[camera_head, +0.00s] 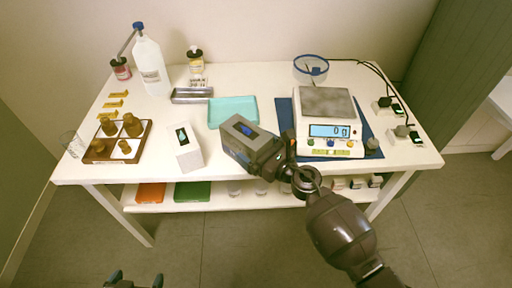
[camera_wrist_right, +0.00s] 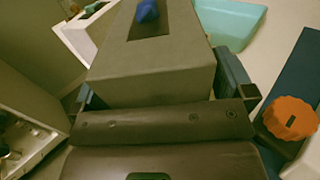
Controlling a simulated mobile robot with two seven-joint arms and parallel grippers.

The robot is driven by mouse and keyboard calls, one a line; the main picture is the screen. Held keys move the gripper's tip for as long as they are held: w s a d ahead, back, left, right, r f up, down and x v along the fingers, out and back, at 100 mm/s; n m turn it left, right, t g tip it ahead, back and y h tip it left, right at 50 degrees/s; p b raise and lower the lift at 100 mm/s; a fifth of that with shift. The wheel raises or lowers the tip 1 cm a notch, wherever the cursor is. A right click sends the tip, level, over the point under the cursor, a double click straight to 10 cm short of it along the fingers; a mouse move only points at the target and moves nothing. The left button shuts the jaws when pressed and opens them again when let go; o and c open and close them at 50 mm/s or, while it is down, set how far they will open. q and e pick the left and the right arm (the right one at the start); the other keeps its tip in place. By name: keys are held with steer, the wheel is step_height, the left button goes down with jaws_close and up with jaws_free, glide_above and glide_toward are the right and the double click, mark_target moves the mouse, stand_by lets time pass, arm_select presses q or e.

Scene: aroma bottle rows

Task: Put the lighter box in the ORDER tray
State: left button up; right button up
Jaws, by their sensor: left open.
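My right gripper (camera_head: 262,158) is shut on a grey box (camera_head: 238,129) with a dark window and a blue drop mark. It holds the box above the table's front middle. In the right wrist view the box (camera_wrist_right: 150,68) fills the space between the two fingers. A white box (camera_head: 187,156) with a dark window and a pale teal mark stands on the table to the left; part of it shows in the wrist view (camera_wrist_right: 78,42). A teal tray (camera_head: 248,107) lies empty behind the held box; no lettering is readable. My left gripper (camera_head: 136,280) is open and empty, low in front of the table.
A scale (camera_head: 325,128) reading 0 g stands on a blue mat (camera_head: 369,128) at right. A wooden rack (camera_head: 146,133) with several brown weights, a large bottle (camera_head: 151,68) and a metal tray (camera_head: 190,96) are at left. Table between white box and teal tray is clear.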

steer(key=shift+r, duration=0.35)
steer(key=v, duration=1.2)
steer(key=shift+f, duration=0.15)
